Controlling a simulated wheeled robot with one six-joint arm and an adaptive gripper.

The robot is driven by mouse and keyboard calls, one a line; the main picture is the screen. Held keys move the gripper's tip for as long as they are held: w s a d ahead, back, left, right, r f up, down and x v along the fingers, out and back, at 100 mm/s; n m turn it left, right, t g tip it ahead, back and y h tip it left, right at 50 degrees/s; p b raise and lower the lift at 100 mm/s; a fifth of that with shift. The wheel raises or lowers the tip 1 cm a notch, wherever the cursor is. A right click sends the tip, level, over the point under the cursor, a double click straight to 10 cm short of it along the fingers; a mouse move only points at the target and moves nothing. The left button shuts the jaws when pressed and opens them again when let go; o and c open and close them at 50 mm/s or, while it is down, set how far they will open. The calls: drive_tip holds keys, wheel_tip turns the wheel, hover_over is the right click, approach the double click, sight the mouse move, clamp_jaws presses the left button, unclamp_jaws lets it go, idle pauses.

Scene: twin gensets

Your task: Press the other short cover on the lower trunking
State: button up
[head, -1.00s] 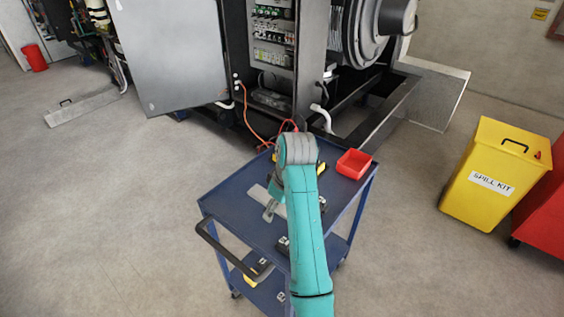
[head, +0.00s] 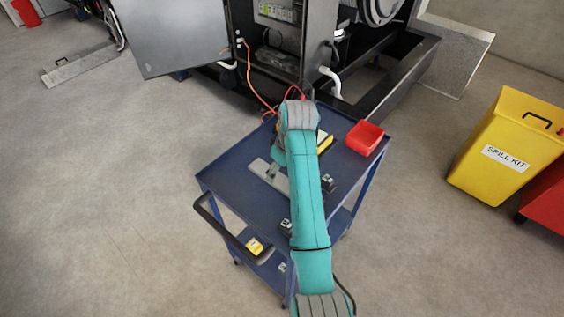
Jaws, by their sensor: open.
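A light grey flat strip (head: 280,184), which looks like a trunking cover, lies on the blue trolley's top (head: 234,178). My teal arm reaches over the trolley from the front. My gripper (head: 271,172) is small in the head view, at the left of the arm's far end, over or beside the strip. It is open, and nothing shows held in it. The arm's wrist hides part of it, and I cannot tell if it touches the strip. The open grey cabinet (head: 285,40) stands behind the trolley. I cannot make out the lower trunking in it.
A red bin (head: 364,137) sits at the trolley's far right corner. A yellow-black tool (head: 325,143) and small dark items lie near my arm. An orange cable (head: 256,92) runs from the cabinet to the trolley. A yellow spill kit (head: 508,148) stands right.

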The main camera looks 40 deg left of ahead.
sight(277, 178)
drive_tip(key=shift+x, duration=2.45)
clamp_jaws()
drive_tip(key=shift+r, duration=0.1)
drive_tip(key=shift+r, duration=0.1)
drive_tip(key=shift+a+v, duration=0.15)
drive_tip(key=shift+v, duration=0.5)
drive_tip(key=shift+a+v, duration=0.15)
drive_tip(key=shift+v, duration=0.45)
drive_tip(key=shift+r, duration=0.15)
drive_tip(key=shift+a+v, duration=0.2)
drive_tip(key=shift+v, duration=0.6)
drive_tip(key=shift+a+v, duration=0.15)
drive_tip(key=shift+v, duration=0.65)
drive_tip(key=shift+a+v, duration=0.2)
drive_tip(key=shift+v, duration=0.6)
drive_tip(key=shift+r, duration=0.15)
